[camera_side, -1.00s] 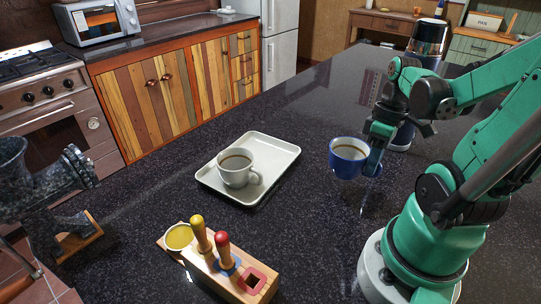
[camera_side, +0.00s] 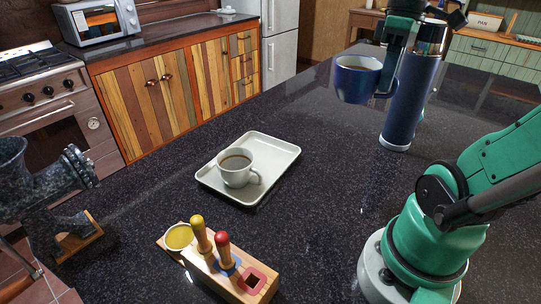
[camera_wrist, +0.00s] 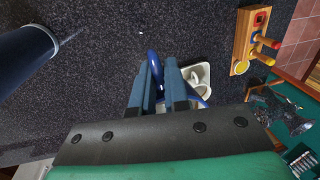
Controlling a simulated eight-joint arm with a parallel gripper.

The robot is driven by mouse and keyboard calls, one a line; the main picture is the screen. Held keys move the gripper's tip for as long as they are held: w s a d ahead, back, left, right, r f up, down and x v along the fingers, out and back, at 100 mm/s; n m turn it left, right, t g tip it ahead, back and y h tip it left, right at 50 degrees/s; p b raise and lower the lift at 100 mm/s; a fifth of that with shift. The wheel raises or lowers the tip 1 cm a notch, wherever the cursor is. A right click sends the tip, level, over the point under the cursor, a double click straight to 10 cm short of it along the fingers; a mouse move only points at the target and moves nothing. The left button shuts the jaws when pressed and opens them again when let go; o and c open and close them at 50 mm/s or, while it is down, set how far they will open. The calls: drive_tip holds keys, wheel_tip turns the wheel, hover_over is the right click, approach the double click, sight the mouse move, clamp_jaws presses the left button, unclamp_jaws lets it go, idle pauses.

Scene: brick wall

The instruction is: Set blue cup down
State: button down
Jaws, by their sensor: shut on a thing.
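The blue cup (camera_side: 357,82), with brown liquid in it, is held upright in the air, well above the dark counter. My gripper (camera_side: 386,84) is shut on its right side, where the handle is. Most of the cup is hidden there by the fingers.
A white tray (camera_side: 267,187) holding a white cup (camera_side: 237,169) sits on the counter.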

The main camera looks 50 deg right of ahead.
drive_tip(key=w, duration=0.2)
drive_tip(key=w+r, duration=0.1)
drive_tip(key=w, duration=0.5)
drive_tip(key=shift+w+d+r, duration=0.15)
drive_tip(key=shift+w+d, duration=0.1)
drive_tip(key=shift+d, duration=0.1)
drive_tip(key=w+a+f, duration=0.1)
drive_tip(key=w+a, duration=0.2)
drive_tip(key=w, duration=0.6)
approach(279, 165)
drive_tip(key=shift+w+a+f+n, duration=0.2)
drive_tip(key=shift+a+n, duration=0.1)
drive_tip(key=shift+a, duration=0.15)
drive_tip(key=shift+s+f, duration=0.1)
drive_tip(key=shift+f, duration=1.8)
drive_tip(key=c, duration=1.3)
unclamp_jaws()
drive_tip(key=shift+f, duration=0.15)
drive_tip(key=o, duration=0.4)
